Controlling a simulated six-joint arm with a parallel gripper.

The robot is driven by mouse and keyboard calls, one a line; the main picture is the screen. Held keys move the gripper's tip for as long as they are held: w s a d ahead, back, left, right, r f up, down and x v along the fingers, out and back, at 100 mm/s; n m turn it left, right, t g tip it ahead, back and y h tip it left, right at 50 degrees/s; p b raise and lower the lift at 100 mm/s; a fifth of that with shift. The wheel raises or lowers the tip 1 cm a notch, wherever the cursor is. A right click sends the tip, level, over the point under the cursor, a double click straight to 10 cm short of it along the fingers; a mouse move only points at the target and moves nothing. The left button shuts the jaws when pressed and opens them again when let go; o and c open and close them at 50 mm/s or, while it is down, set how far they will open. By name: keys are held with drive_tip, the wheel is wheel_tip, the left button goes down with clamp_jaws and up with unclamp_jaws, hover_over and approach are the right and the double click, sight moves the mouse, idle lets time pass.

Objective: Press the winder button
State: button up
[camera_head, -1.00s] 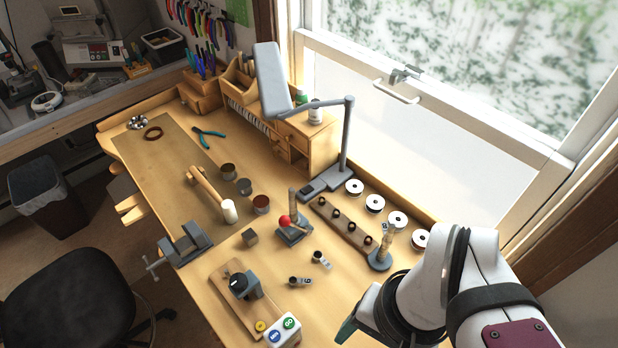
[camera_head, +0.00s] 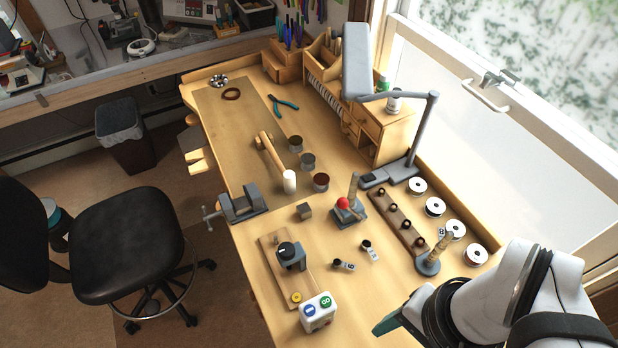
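A grey device with a black top (camera_head: 290,254) stands on a wooden board (camera_head: 268,262) at the front of the bench; it looks like the winder. A round yellow piece (camera_head: 296,297) sits at the board's near end. Which of these is the winder button I cannot tell. My gripper (camera_head: 388,322) shows at the lower right, to the right of the white box and apart from it. Only part of it shows, and its finger opening is hidden.
A vise (camera_head: 242,203) is clamped at the left edge. White spools (camera_head: 435,207) line the window side. Bare wood lies between the white box and my gripper.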

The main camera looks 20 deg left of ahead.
sight(296, 297)
drive_tip(key=w+a+n, duration=0.2)
drive_tip(key=w+a+f+n, duration=0.1)
drive_tip(key=w+a+n, duration=0.1)
drive_tip(key=a+n, duration=0.1)
drive_tip(key=w+a+f+n+h, duration=0.1)
drive_tip(key=w+a+n, duration=0.1)
drive_tip(key=n, duration=0.1)
drive_tip(key=shift+w+a, duration=0.25)
drive_tip(key=c, duration=0.7)
drive_tip(key=a+f+n, duration=0.1)
drive_tip(key=a+n, duration=0.1)
drive_tip(key=a, duration=0.1)
drive_tip(key=w+a+f+n, duration=0.1)
drive_tip(key=a+n, duration=0.1)
drive_tip(key=a, duration=0.2)
drive_tip(key=a+f+n, duration=0.2)
drive_tip(key=a, duration=0.1)
drive_tip(key=shift+w+a+h, duration=0.15)
drive_tip(key=shift+a+h, duration=0.05)
drive_tip(key=shift+h, duration=0.2)
clamp_jaws()
wheel_tip(296, 297, down, 14)
drive_tip(key=shift+d+f, duration=0.1)
